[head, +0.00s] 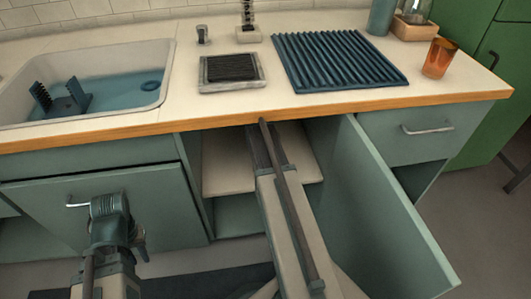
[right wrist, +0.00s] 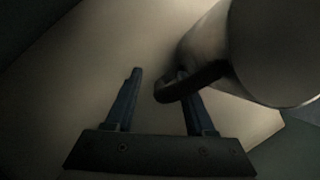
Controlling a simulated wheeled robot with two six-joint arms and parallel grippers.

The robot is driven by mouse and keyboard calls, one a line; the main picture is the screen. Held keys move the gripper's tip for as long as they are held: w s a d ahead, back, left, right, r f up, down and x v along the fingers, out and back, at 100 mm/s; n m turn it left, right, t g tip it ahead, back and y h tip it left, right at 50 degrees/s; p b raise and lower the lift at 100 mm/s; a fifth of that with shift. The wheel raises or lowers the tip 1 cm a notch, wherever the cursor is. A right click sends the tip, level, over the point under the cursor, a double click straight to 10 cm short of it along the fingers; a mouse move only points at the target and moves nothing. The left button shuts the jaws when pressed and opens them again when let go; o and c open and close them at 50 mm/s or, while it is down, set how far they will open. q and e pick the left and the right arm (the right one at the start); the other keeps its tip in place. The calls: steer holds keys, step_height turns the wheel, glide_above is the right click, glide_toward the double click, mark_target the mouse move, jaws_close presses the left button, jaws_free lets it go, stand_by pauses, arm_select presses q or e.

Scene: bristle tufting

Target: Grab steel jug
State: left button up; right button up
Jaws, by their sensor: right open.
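The steel jug (right wrist: 275,50) shows in the right wrist view, cut off by the upper right edge. Its dark curved handle (right wrist: 200,82) points toward my right gripper (right wrist: 158,78). That gripper is open, with two blue fingers. The handle overlaps the right finger near its tip; I cannot tell whether the finger passes through the loop or behind it. The handle's curved end reaches into the gap between the fingers. In the head view the right arm reaches into the open cabinet and the jug is hidden. My left gripper (head: 110,212) is in front of the left cabinet door; its jaws are unclear.
The open cabinet door (head: 375,200) stands right of my right arm. The cabinet shelf (head: 228,172) lies under the wooden counter edge (head: 235,121). On the counter are a sink (head: 140,58), a ribbed blue mat (head: 338,60) and an amber glass (head: 438,58). A drawer (head: 440,130) is at right.

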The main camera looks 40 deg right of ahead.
steer(key=shift+s+d+f+b, duration=0.1)
steer(key=shift+s+f+b, duration=0.2)
steer(key=shift+f+b, duration=0.35)
steer(key=shift+r, duration=0.1)
jaws_close()
stand_by(0.9)
